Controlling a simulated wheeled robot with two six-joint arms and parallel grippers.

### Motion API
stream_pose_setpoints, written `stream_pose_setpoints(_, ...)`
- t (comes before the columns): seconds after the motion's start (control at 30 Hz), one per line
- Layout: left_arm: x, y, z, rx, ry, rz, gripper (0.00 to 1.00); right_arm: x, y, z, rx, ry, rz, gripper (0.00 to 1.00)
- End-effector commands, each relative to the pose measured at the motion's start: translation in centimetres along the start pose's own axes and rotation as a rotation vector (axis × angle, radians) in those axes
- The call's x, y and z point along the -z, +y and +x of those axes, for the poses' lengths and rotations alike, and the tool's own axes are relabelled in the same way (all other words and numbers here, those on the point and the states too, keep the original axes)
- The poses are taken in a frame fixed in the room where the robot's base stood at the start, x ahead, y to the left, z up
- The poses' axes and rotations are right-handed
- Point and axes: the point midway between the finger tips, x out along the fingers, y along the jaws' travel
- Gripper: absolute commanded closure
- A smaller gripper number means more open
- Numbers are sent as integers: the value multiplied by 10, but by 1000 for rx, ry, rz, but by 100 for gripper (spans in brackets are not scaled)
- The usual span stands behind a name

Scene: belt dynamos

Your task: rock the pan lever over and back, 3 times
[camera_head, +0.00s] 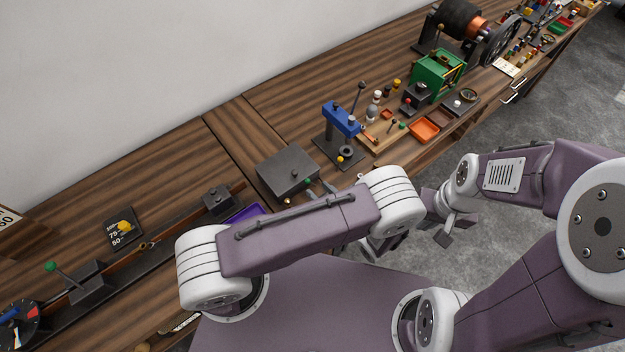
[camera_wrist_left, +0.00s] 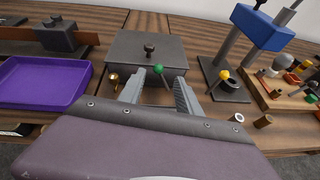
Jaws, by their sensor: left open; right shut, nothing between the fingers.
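A green-knobbed lever (camera_wrist_left: 158,69) stands at the front of a dark grey box with a black top knob; its knob also shows in the head view (camera_head: 308,183). My left gripper (camera_wrist_left: 159,77) is open, with one finger either side of this knob; contact cannot be told. In the head view my left forearm hides most of that gripper. Another green-knobbed lever (camera_head: 51,266) stands on a dark block at far left. Neither lever carries a readable label, so I cannot tell which is the pan lever. My right gripper (camera_head: 443,238) is shut and empty, over the floor.
A purple tray (camera_wrist_left: 42,82) lies left of the dark grey box (camera_head: 287,170). A blue-headed press (camera_head: 341,119) stands to its right, near a wooden board with small parts. A small brass knob (camera_wrist_left: 113,77) and two small cylinders sit near my left fingers.

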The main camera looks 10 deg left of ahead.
Motion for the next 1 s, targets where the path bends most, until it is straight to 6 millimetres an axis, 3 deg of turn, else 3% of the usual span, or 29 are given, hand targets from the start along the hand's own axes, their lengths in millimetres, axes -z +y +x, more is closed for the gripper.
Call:
stream_pose_setpoints(0.03, -4, 2, 10, -7, 0, 2, 60, 1, 0, -9, 0, 0, 0, 100)
stream_pose_setpoints(0.23, -2, 2, 42, -4, 1, 0, 60, 2, 0, -18, 0, 1, 0, 100)
stream_pose_setpoints(0.57, 0, 1, 50, -1, 2, -1, 60, 2, 0, -18, 0, 0, 0, 100)
stream_pose_setpoints(0.7, 0, 1, 49, -2, 2, -1, 96, 2, 0, -18, 0, 0, 0, 100)
stream_pose_setpoints(0.73, 0, 1, 49, -2, 2, -1, 100, 2, 0, -18, 0, 0, 0, 100)
stream_pose_setpoints(1.0, 0, 1, 49, -3, 2, 0, 100, 2, 0, -18, 0, 0, 0, 100)
